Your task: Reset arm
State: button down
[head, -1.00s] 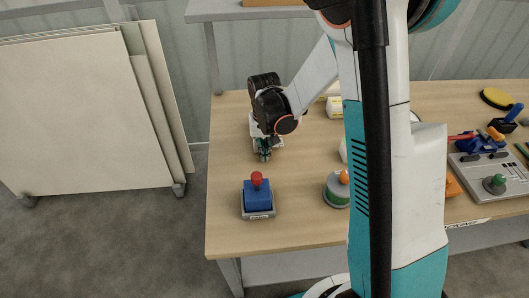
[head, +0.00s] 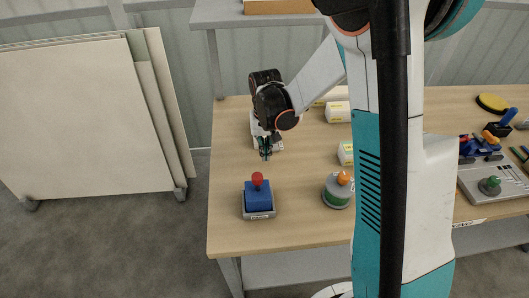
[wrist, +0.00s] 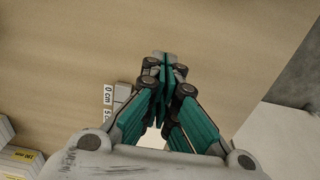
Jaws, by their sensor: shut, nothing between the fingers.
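My gripper (head: 265,155) hangs over the left part of the wooden table (head: 310,230), pointing down. In the wrist view its teal fingers (wrist: 165,68) meet at the tips, with nothing between them. In the head view it is behind a blue block-shaped control with a red knob (head: 258,195), apart from it. My arm comes down to it from the upper right. The exact height of the fingertips above the table cannot be told.
A grey round-based control with an orange knob (head: 338,190) stands right of the blue one. White boxes (head: 338,112) lie behind it. A grey panel with a green knob (head: 489,186) and tools are at right. Boards (head: 80,120) lean at left.

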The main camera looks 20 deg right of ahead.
jog(key=s+r+t+p, duration=0.1)
jog(key=s+r, duration=0.2)
jog(key=r, duration=0.3)
jog(key=s+r+n+t, duration=0.1)
jog(key=s+r, duration=0.2)
jog(key=r, duration=0.4)
jog(key=s+r+t+p, duration=0.1)
jog(key=s+r, duration=0.2)
jog(key=r, duration=0.3)
jog(key=s+d+r+n+t, duration=0.1)
jog(key=s+r+t, duration=0.2)
jog(key=s, duration=0.8)
jog(key=shift+s+d+r+t, duration=0.2)
jog(key=shift+s+r+t, duration=0.15)
jog(key=shift+t, duration=0.25)
